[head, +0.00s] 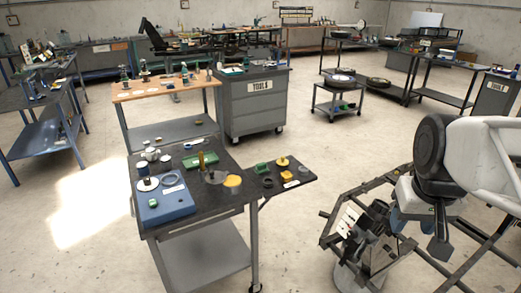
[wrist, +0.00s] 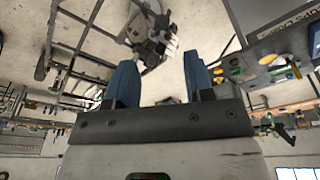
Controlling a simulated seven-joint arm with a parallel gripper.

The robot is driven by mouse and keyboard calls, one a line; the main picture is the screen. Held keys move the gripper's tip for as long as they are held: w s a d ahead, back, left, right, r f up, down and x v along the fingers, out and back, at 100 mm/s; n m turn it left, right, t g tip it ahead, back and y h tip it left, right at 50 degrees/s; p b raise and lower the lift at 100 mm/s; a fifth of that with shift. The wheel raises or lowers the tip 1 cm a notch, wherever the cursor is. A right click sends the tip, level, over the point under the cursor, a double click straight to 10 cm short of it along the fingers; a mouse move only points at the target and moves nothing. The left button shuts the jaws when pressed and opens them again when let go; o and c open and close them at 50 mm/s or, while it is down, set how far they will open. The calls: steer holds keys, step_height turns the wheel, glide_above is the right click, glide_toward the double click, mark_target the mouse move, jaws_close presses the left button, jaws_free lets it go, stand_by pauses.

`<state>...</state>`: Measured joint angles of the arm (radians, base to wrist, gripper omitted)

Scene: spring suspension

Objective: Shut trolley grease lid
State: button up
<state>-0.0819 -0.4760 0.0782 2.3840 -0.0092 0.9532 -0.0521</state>
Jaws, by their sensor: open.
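A dark-topped trolley (head: 222,208) stands left of my arm in the head view. On it are a round dull grey-brown piece (head: 215,177) and a flat yellow disc (head: 232,181) beside it. I cannot tell for sure which of these is the grease tin or its lid, nor whether a lid is open. My gripper (wrist: 159,58) shows in the wrist view with its two blue fingers spread and nothing between them. In the head view my arm is at the right, well apart from the trolley top.
A blue box (head: 168,206) and a green tray (head: 200,160) share the trolley top. A side shelf (head: 280,188) holds small green and yellow pieces. A metal frame (head: 385,190) lies below my arm. A grey tool cabinet (head: 252,108) stands behind.

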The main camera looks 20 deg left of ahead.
steer(key=w+a+r+n, duration=0.1)
steer(key=w+a+n, duration=0.1)
steer(key=w+a, duration=0.55)
steer(key=w+a+r+n, duration=0.1)
steer(key=w+a, duration=0.3)
steer(key=w, duration=0.6)
steer(key=n+g, duration=0.2)
steer(key=n, duration=0.7)
glide_above(211, 172)
steer(key=f, duration=2.3)
steer(key=shift+w+d, duration=0.2)
steer(key=shift+a+f, duration=0.15)
steer(key=shift+a, duration=0.1)
steer(key=shift+f, duration=0.15)
steer(key=shift+f, duration=3.75)
steer(key=shift+c, duration=0.3)
